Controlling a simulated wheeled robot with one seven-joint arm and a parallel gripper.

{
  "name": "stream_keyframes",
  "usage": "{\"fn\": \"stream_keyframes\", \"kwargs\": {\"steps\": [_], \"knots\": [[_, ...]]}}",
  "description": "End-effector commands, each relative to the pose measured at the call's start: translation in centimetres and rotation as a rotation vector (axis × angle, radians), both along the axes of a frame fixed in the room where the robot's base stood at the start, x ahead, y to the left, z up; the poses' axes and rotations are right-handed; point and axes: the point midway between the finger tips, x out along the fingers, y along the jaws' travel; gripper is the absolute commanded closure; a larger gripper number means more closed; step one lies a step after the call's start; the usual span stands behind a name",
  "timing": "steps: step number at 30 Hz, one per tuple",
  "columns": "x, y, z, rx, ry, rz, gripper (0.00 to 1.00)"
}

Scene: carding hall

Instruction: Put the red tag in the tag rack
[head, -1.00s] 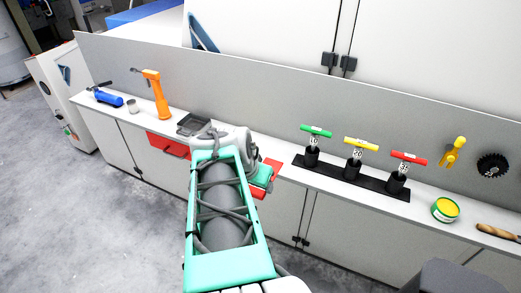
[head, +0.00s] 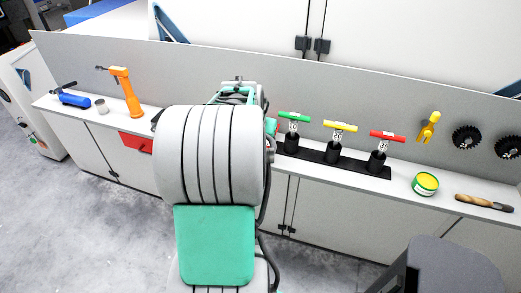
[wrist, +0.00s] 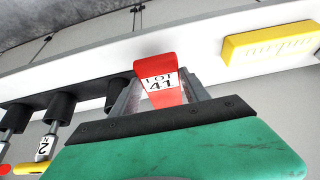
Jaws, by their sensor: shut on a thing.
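The red tag (wrist: 160,72), printed "LOT 41", is between the two grey fingers of my gripper (wrist: 160,96) in the wrist view. My gripper is shut on it, and the tag appears above the white bench. In the head view my arm hides most of the gripper and the tag. I cannot pick out the tag rack for certain in either view. A yellow block (wrist: 270,43) with ruler-like marks shows to the right of the tag in the wrist view.
Green (head: 294,117), yellow (head: 340,126) and red (head: 387,136) T-handled tools stand in black sockets right of my arm. A green-and-yellow tin (head: 425,184) and a wooden-handled tool (head: 484,203) lie further right. An orange tool (head: 126,92) stands left, before the grey back panel (head: 400,115).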

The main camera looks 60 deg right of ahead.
Motion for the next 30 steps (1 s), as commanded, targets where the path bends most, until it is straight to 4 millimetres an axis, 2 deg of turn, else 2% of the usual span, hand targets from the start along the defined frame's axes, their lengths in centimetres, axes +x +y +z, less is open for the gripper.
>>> {"fn": "stream_keyframes", "kwargs": {"steps": [1,4,11,16,17,24,30], "knots": [[-0.2,0.0,-2.0,0.004,0.002,-0.004,0.92],[-0.5,-0.2,-3.7,0.003,0.001,-0.009,0.92],[-0.6,-0.7,-3.4,0.001,0.0,-0.013,0.92],[-0.6,-0.6,-4.0,0.002,0.0,-0.013,0.92],[-0.6,-0.6,-3.9,0.002,0.0,-0.013,0.44],[-0.6,-0.6,-3.9,0.002,0.0,-0.013,0.25],[-0.6,-0.6,-3.8,0.002,0.0,-0.013,0.25]]}}
